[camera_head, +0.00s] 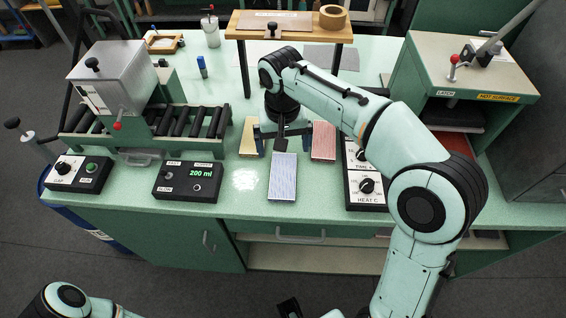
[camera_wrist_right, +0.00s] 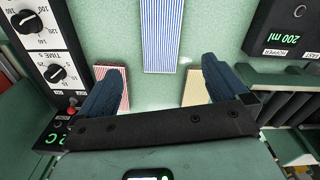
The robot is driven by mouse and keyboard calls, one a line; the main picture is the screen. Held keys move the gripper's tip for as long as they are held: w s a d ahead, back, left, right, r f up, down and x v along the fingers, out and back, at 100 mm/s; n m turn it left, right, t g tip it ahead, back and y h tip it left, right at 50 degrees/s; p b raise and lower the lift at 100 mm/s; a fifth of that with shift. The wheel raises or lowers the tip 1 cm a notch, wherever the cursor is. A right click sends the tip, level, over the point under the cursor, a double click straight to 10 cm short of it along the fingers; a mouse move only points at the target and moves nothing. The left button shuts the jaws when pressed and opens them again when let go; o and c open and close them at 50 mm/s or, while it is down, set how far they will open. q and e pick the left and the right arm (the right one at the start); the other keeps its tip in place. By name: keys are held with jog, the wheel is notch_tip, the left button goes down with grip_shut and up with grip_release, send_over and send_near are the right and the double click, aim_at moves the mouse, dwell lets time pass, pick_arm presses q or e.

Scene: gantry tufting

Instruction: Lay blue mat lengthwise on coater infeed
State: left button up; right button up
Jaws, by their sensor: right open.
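The blue mat (camera_head: 283,177), blue-and-white striped, lies flat on the green bench with its long side running front to back. In the right wrist view the blue mat (camera_wrist_right: 173,35) lies ahead of the fingers. My right gripper (camera_head: 283,138) is at the mat's far end, open and empty; its spread fingers (camera_wrist_right: 163,65) show in the wrist view. The coater (camera_head: 112,78), a grey hopper over black rollers (camera_head: 200,122), stands at the left; its rollers are bare. A dark piece at the head view's bottom edge may be my left gripper (camera_head: 289,307); its jaws are unclear.
A yellow mat (camera_head: 249,138) and a red mat (camera_head: 323,142) flank the blue one. A 200 ml control box (camera_head: 187,182) stands between the blue mat and the bench's left part. Dial boxes (camera_head: 366,188) are at right. A wooden stand (camera_head: 285,24) is behind.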

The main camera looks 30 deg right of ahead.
jog(key=s+n, duration=0.1)
jog(key=n, duration=0.5)
jog(key=n+t+h+b, duration=0.2)
jog(key=n+t+b, duration=0.2)
jog(key=n, duration=2.4)
send_over(283, 176)
jog(key=s+a, duration=0.2)
jog(key=f, duration=0.7)
jog(key=shift+s+d+f, duration=0.1)
jog(key=shift+d, duration=0.1)
jog(key=shift+m, duration=0.3)
jog(key=shift+b+x, duration=0.45)
jog(key=shift+x, duration=2.3)
jog(key=shift+s+d, duration=0.1)
jog(key=shift+s, duration=0.1)
jog(key=shift+c, duration=0.3)
